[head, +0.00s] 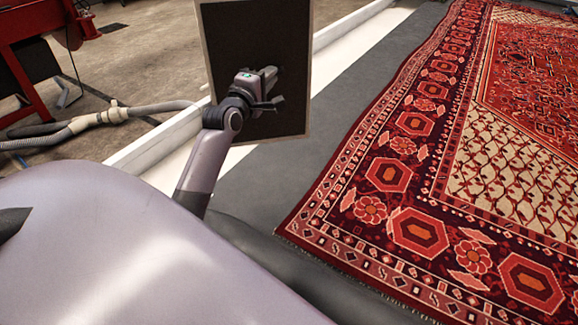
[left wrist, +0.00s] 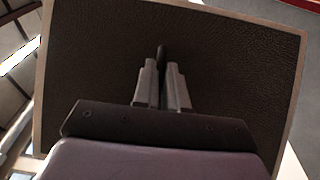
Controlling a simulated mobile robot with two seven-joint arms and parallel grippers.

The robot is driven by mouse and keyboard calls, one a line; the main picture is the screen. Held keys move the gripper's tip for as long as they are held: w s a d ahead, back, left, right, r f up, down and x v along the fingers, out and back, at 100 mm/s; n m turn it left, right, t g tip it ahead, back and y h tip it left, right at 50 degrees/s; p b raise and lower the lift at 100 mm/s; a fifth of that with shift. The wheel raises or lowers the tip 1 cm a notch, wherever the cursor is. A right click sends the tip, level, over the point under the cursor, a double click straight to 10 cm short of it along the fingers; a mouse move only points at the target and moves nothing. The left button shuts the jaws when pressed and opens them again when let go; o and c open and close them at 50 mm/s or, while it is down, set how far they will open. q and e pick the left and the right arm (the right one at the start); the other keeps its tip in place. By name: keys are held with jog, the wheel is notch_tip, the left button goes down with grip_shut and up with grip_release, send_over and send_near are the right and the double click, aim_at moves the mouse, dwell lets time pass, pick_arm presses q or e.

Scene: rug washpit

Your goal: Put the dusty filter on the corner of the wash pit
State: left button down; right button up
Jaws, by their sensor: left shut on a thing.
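The dusty filter (head: 238,40) is a flat dark rectangular panel with a thin pale frame. It is held up on edge in the upper middle of the head view and fills most of the left wrist view (left wrist: 95,55). My left gripper (head: 268,88) is in front of its dark face. In the left wrist view the fingers (left wrist: 162,75) are close together around a small dark piece at the panel's middle. The wash pit shows as a pale raised edge (head: 160,143) with a grey floor (head: 262,185), passing behind the filter. My right gripper is not in view.
A patterned red rug (head: 415,170) covers the right side of the pit floor. A grey hose (head: 85,122) lies on the concrete outside the edge at left. A red machine (head: 35,22) stands at the upper left. A grey floor strip between edge and rug is bare.

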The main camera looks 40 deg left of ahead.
pick_arm(q)
notch_tip(320, 180, down, 20)
jog(key=b, duration=0.9)
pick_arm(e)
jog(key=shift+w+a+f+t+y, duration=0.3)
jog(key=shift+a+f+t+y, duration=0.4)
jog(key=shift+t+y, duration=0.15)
pick_arm(q)
jog(key=c, duration=1.2)
grip_release()
jog(key=p+v, duration=0.4)
jog(key=v, duration=0.8)
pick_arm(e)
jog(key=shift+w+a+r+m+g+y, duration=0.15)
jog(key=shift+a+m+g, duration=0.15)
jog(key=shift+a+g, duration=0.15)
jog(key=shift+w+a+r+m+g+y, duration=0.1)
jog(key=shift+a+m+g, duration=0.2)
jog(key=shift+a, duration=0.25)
